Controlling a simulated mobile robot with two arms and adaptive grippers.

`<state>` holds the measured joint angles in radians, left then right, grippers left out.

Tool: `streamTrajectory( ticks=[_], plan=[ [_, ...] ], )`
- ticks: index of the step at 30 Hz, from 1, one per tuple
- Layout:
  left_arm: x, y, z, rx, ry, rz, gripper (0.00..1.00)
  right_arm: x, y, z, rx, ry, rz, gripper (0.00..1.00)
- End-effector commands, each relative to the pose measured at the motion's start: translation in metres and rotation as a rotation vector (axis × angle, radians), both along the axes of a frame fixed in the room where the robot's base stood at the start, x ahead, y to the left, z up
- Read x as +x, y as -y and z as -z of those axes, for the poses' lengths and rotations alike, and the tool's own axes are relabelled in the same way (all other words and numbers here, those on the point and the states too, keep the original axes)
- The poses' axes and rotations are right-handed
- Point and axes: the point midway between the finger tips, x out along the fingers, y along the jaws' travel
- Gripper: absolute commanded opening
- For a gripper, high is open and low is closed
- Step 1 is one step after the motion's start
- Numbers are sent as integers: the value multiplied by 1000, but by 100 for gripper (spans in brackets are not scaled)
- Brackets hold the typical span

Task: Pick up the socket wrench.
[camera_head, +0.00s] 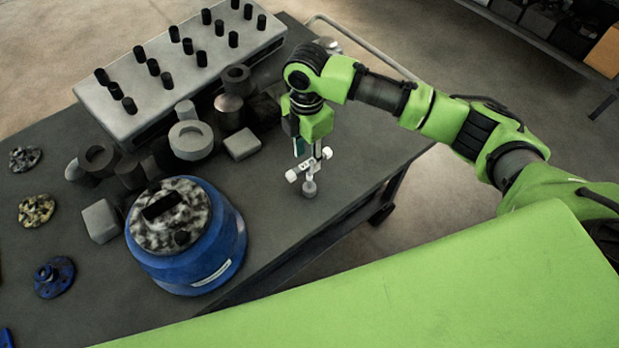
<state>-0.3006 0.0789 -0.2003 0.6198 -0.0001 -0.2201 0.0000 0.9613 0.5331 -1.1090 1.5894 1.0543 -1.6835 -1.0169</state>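My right gripper (309,164) points down over the near right part of the dark workbench. Below and between its pale finger parts is a small grey upright piece with a rounded foot (310,188). It may be the socket wrench, but it is too small to be sure. The foot appears to be at or just above the bench top. I cannot tell whether the fingers are closed on this piece or stand apart around it. My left gripper is not in view.
A blue drum-like part with a mottled top (187,241) stands at the bench's near edge. A grey block with several black pegs (182,62) lies behind. Loose grey cylinders (191,140) crowd between them. Mottled and blue discs (37,210) lie left. The bench right of the gripper is clear.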

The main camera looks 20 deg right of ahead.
Motion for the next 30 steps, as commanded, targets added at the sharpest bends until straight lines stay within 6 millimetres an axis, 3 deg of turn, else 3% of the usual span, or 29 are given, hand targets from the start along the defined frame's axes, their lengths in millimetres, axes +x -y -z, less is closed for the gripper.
streamTrajectory(
  ticks=[9,17,18,22,30],
  plan=[
    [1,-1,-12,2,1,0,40,-2,6,43,-3,-2,2,33],
    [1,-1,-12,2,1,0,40,-2,5,47,-2,1,1,33],
    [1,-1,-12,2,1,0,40,-2,5,47,-2,1,1,31],
    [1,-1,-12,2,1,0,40,-2,5,47,-2,1,1,0],
    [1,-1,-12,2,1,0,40,-1,5,46,-2,2,1,0]
  ],
)
